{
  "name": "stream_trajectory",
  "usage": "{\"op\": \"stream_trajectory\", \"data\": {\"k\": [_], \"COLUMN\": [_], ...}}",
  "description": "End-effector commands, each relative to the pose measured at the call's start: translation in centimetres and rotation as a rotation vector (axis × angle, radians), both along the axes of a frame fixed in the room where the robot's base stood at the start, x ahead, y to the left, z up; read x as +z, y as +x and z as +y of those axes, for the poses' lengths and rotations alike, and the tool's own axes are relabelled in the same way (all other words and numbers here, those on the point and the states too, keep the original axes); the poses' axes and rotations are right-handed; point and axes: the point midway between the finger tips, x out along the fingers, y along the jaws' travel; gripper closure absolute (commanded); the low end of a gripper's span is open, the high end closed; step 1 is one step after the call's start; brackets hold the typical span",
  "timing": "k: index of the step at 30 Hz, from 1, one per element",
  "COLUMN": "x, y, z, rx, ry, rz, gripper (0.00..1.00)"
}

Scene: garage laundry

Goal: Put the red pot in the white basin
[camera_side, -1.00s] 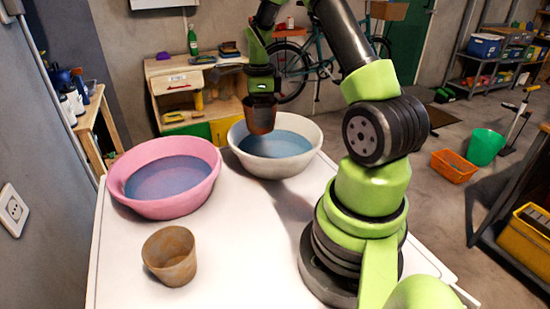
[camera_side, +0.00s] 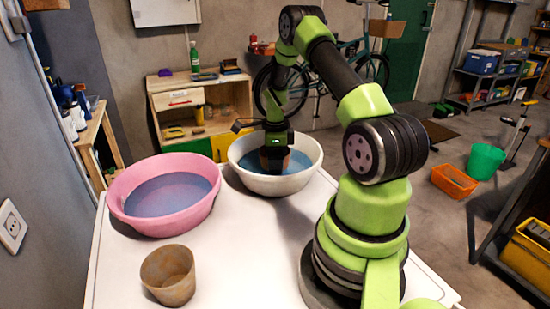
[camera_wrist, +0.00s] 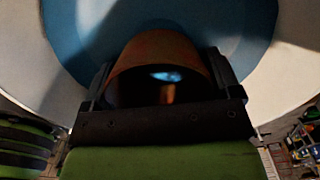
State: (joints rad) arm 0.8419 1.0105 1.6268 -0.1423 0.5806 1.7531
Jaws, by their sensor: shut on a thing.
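The red pot (camera_side: 274,160) is reddish-brown and sits inside the white basin (camera_side: 310,172), low at the blue water. My gripper (camera_side: 275,152) is shut on the pot and reaches down into the basin. In the wrist view the pot (camera_wrist: 160,52) lies between the two fingers (camera_wrist: 165,90), with the blue water and the pale basin wall (camera_wrist: 290,60) around it. Whether the pot touches the basin floor is hidden.
A pink basin (camera_side: 118,195) with blue water stands left of the white one. An empty tan pot (camera_side: 168,278) stands at the front left of the white table (camera_side: 235,260). The table's middle is clear.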

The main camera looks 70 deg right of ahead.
Motion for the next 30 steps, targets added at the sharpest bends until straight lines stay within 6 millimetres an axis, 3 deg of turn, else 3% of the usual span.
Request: {"op": "stream_trajectory", "data": {"k": [8, 9, 11, 20, 30], "x": [-0.2, -0.2, -0.2, 0.5, 7.3], "y": [0.0, 0.0, 0.0, 0.0, 0.1], "z": [0.0, 0.0, 0.0, -0.1, -0.1], "rx": [0.000, 0.000, 0.000, 0.001, -0.001], "ry": [0.000, -0.001, -0.001, -0.002, -0.005], "rz": [0.000, 0.000, 0.000, -0.002, -0.003], "gripper": [0.39, 0.10, 0.00, 0.00, 0.00]}}
